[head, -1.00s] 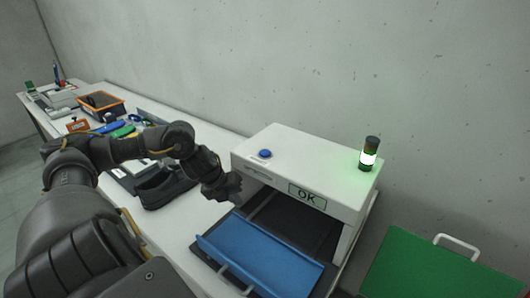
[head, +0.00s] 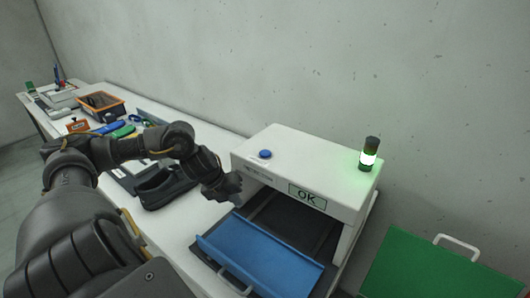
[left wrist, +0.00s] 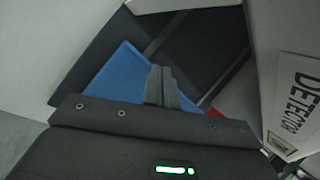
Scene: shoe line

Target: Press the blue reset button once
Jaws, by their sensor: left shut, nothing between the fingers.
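The blue reset button (head: 265,154) sits on the top face of the white detector housing (head: 300,165), near its left end. My left gripper (head: 232,190) is at the housing's front left corner, lower than the button and apart from it. Its fingers (left wrist: 161,86) are shut and empty in the left wrist view, pointing toward the opening under the housing. The button does not show in the left wrist view. My right gripper is not in view.
A blue tray (head: 255,252) lies in front of the opening. An OK display (head: 307,197) and a green-lit stack light (head: 369,155) are on the housing. A dark shoe (head: 165,187) lies on the table left of my gripper. A green lidlike panel (head: 425,272) is at right.

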